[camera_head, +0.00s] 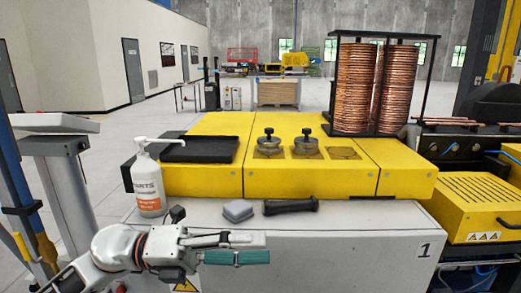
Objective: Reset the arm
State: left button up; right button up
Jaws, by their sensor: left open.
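My left arm comes in from the lower left, low in front of the white cabinet. Its gripper (258,247) points right and is open, with nothing between its fingers. A green pad shows on the lower finger. The gripper is below and in front of the grey block and the black-handled tool on the ledge, apart from both in the picture. My right arm and gripper are not in view.
A white pump bottle (149,185), a grey block (238,211) and a black-handled tool (291,206) sit on the ledge before the yellow machine (310,181). Copper coils (355,88) stand in a black rack behind. A grey stand (62,145) is at left.

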pick_arm(q)
jog(key=w+a+f+n+t+y, duration=0.35)
jog(key=f+n+t, duration=0.3)
jog(key=n, duration=0.25)
jog(key=w+a+f+n+t+y, duration=0.2)
jog(key=a+f+n+t, duration=0.2)
jog(key=f+n+t, duration=0.45)
jog(key=w+a+f+n+t+y, duration=0.25)
jog(key=a+f+n+t, duration=0.2)
jog(key=n, duration=0.65)
jog(key=s+a+f+n+g+y, duration=0.2)
jog(key=s+f, duration=0.3)
jog(key=f, duration=0.4)
jog(key=s+a+f+n+g+y, duration=0.2)
jog(key=s+f, duration=0.4)
jog(key=f, duration=0.3)
jog(key=s+a+f+n+g+y, duration=0.2)
jog(key=s+f+n+g+y, duration=0.1)
jog(key=f, duration=0.7)
jog(key=s+n+y, duration=0.1)
jog(key=s+n, duration=0.1)
jog(key=s, duration=0.1)
jog(key=shift+s+a+g, duration=0.25)
jog(key=shift+a+g, duration=0.1)
